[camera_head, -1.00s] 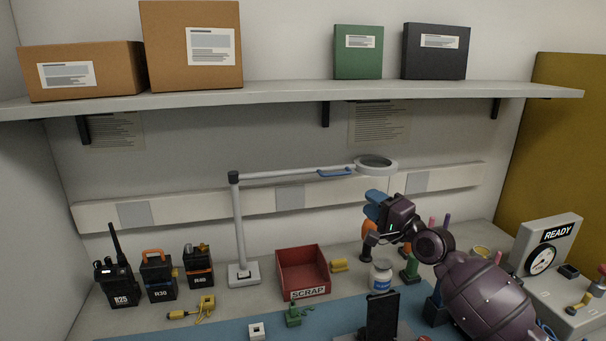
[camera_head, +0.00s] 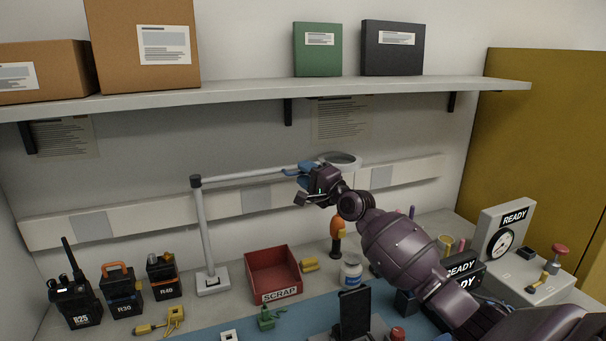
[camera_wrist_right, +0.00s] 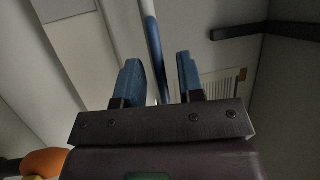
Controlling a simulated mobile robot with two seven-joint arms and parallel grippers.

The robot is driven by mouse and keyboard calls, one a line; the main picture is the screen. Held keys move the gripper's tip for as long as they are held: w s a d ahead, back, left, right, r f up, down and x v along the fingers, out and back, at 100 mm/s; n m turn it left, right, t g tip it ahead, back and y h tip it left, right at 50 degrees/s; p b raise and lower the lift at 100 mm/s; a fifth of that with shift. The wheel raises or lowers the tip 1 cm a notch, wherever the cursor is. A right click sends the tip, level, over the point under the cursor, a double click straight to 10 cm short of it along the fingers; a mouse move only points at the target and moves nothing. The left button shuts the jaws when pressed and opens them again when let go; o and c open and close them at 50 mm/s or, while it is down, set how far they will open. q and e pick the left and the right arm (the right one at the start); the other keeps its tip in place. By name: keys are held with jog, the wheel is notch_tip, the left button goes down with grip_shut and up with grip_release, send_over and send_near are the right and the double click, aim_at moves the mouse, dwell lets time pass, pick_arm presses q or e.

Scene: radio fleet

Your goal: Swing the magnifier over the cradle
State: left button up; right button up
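The magnifier is a white post (camera_head: 204,235) with a level arm and a pale ring lens (camera_head: 343,160) at its right end, out over the back of the bench. My right gripper (camera_head: 303,172) is at the arm just left of the lens and partly hides it. In the right wrist view its two blue fingers (camera_wrist_right: 159,80) stand apart, with the magnifier's blue handle (camera_wrist_right: 154,50) between them and gaps beside it. A grey base with a dark upright slab (camera_head: 354,314) stands at the front; I cannot tell surely that it is the cradle. My left gripper is out of view.
A red scrap bin (camera_head: 273,275) stands right of the post, several radios (camera_head: 122,292) to its left. A white jar (camera_head: 350,270) and an orange-handled tool (camera_head: 337,232) stand below my right arm. A shelf (camera_head: 260,90) runs above. A gauge box (camera_head: 500,235) stands right.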

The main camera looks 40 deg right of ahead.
jog(key=shift+w+r, duration=0.1)
jog(key=shift+w, duration=0.35)
grip_shut()
jog(key=shift+a, duration=0.1)
